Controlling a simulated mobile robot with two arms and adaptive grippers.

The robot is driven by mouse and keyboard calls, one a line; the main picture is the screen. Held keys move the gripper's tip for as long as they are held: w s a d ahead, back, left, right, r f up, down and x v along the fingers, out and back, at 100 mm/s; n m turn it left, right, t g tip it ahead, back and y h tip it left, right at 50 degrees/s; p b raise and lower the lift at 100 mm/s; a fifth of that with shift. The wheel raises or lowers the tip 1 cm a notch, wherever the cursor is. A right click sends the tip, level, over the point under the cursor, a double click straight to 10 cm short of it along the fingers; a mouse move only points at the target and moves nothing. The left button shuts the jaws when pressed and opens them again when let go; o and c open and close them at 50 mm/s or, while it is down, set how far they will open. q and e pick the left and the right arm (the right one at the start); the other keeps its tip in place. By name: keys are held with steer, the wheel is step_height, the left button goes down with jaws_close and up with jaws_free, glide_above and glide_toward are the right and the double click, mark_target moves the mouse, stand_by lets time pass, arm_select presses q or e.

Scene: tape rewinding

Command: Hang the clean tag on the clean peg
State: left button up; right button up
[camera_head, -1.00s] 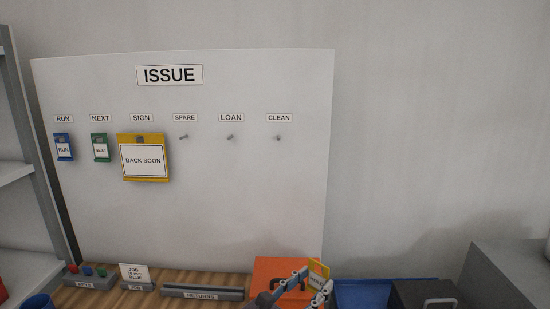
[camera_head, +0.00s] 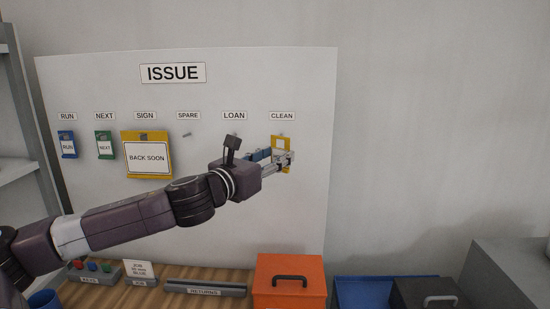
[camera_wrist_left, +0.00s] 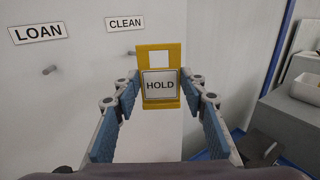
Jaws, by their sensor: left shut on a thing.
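My left gripper (camera_head: 285,158) is shut on a yellow tag (camera_head: 289,143), in front of the board under the CLEAN label (camera_head: 282,116). In the left wrist view the tag (camera_wrist_left: 174,101) is upright between the fingertips (camera_wrist_left: 161,80). It has a square opening at its top and a white label reading HOLD. The clean peg (camera_wrist_left: 131,52) shows there below the CLEAN label (camera_wrist_left: 125,23), left of the tag's opening and apart from it in that view. The gap in depth between tag and board is unclear. My right gripper is out of view.
The LOAN peg (camera_wrist_left: 48,70) and SPARE peg (camera_head: 187,134) are bare. Blue RUN (camera_head: 67,146), green NEXT (camera_head: 104,146) and yellow BACK SOON (camera_head: 147,137) tags hang at left. Below are an orange box (camera_head: 290,270), a blue tray (camera_head: 350,292) and a RETURNING rack (camera_head: 205,289).

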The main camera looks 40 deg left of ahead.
arm_select(q)
steer(key=shift+w+a+f+p, duration=0.1)
steer(key=shift+w+a+p, duration=0.2)
steer(key=shift+w+a, duration=0.65)
steer(key=shift+w+a+f+p, duration=0.15)
steer(key=shift+w+a+p, duration=0.25)
steer(key=shift+w, duration=0.95)
steer(key=shift+w+a+f+p, duration=0.1)
steer(key=shift+w+a+p, duration=0.1)
steer(key=shift+w+a, duration=0.75)
steer(key=shift+w+a+f+p, duration=0.15)
steer(key=shift+w+f+p, duration=0.1)
steer(key=shift+w+p, duration=0.6)
steer(key=o, duration=0.9)
steer(key=shift+s+f, duration=0.1)
